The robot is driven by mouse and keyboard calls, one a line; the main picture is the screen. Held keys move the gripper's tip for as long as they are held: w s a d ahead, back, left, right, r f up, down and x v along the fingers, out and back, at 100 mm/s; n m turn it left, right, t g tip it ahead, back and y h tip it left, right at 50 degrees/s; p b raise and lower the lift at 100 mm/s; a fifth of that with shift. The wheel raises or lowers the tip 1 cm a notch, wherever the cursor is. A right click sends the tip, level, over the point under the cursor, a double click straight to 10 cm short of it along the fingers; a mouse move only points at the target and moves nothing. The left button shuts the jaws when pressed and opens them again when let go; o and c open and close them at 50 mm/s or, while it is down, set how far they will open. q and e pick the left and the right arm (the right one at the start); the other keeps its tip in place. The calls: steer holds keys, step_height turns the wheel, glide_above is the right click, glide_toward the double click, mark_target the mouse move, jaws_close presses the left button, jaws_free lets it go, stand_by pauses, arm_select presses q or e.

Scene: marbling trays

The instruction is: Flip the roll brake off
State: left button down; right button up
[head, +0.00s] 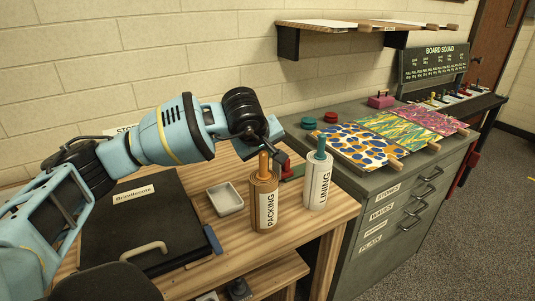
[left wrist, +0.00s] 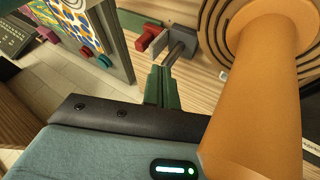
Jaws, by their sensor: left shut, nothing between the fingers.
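A small red brake lever (head: 283,160) stands on a green base strip (head: 294,171) behind the PACKING roll. In the left wrist view the red lever (left wrist: 147,38) is beside a dark grey block (left wrist: 184,42). My left gripper (head: 279,154) is shut and empty, its tips close to the lever; I cannot tell whether they touch. The left gripper's fingers (left wrist: 160,82) point toward the lever and block. The brown PACKING roll (head: 265,202) stands upright with an orange handle (head: 264,163), which is large and near in the left wrist view (left wrist: 262,80). My right gripper is out of view.
The white LINING roll (head: 317,185) stands right of the PACKING roll. A pale dish (head: 225,198) and a black Brindlecoat case (head: 140,215) lie on the wooden table. Patterned boards (head: 365,140) lie on the grey cabinet (head: 390,235). A shelf (head: 360,24) is above.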

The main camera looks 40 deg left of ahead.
arm_select(q)
glide_toward(277, 170)
steer(key=x, duration=0.4)
steer(key=shift+w+a+f, duration=0.15)
steer(key=shift+w, duration=0.05)
